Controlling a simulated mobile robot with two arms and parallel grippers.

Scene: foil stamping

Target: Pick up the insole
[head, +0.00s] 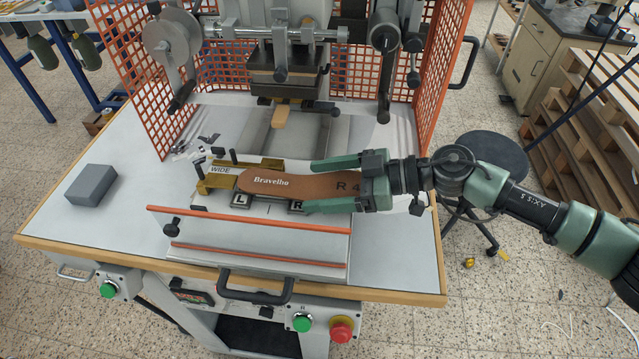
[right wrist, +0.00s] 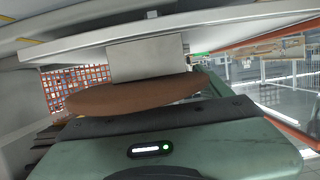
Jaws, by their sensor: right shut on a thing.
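The brown insole (head: 290,184) carries the word "Bravelho" and the letter "R" with a partly hidden mark after it. It lies over the brass fixture marked "WIDE" (head: 217,178) and the plates marked "L" and "R" (head: 240,200). My right gripper (head: 318,184) comes in from the right, with one green finger on each long side of the insole, shut on its right part. The right wrist view shows the insole (right wrist: 130,95) beyond the green gripper body. I cannot tell whether the insole touches the fixture. My left gripper is not in view.
The stamping press head (head: 287,65) stands behind the fixture, with orange mesh guards (head: 430,70) around it. A low orange rail (head: 250,219) runs in front. A grey block (head: 91,185) lies at the left of the white table. A black stool (head: 480,155) stands at the right.

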